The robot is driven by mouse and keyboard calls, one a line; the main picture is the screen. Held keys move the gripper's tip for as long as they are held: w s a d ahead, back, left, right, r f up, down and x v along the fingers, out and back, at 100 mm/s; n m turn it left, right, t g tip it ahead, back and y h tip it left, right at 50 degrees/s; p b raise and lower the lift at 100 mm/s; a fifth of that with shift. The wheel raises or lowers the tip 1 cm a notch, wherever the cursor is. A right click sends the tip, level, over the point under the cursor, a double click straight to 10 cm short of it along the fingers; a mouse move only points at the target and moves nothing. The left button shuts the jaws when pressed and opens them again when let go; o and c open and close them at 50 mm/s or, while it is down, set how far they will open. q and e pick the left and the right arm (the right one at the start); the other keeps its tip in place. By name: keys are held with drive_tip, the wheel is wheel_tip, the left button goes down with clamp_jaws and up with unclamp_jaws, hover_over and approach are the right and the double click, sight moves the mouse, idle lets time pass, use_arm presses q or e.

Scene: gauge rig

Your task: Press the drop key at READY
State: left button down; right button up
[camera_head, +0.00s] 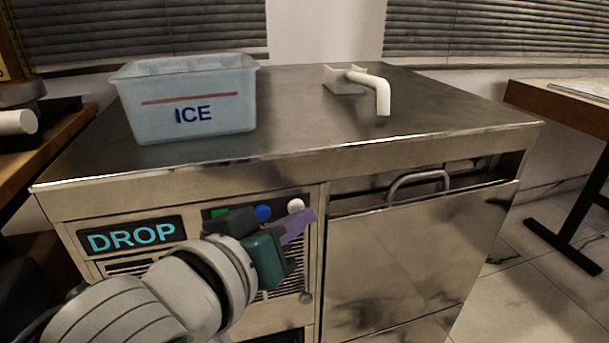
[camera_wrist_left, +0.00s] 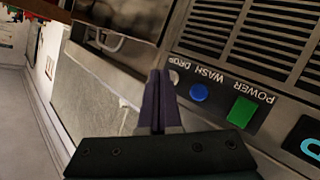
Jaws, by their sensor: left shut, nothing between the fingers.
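The white drop key (camera_head: 295,205) sits at the right end of the key row on the machine's front. In the left wrist view the drop key (camera_wrist_left: 175,77) shows beside my fingertips, partly hidden by them. My left gripper (camera_head: 308,217) is shut and empty, its purple fingertips just below and right of the key in the head view. Whether they touch it I cannot tell. The display (camera_head: 132,235) reads DROP in cyan letters, not READY. My right gripper is in neither view.
The blue wash key (camera_head: 263,213) and green power key (camera_wrist_left: 242,111) stand beside the drop key. An ICE bin (camera_head: 190,98) stands on the steel top (camera_head: 290,110). A handled door (camera_head: 415,260) is at the right, with a spout (camera_head: 375,88) above.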

use_arm(q)
drive_tip(key=shift+s+d, duration=0.15)
drive_tip(key=shift+s, duration=0.35)
drive_tip(key=s, duration=0.1)
drive_tip(key=s+d+p, duration=0.1)
drive_tip(key=s, duration=0.1)
drive_tip(key=s+p, duration=0.1)
drive_tip(key=shift+s+d, duration=0.3)
drive_tip(key=shift+s, duration=0.1)
idle(0.4)
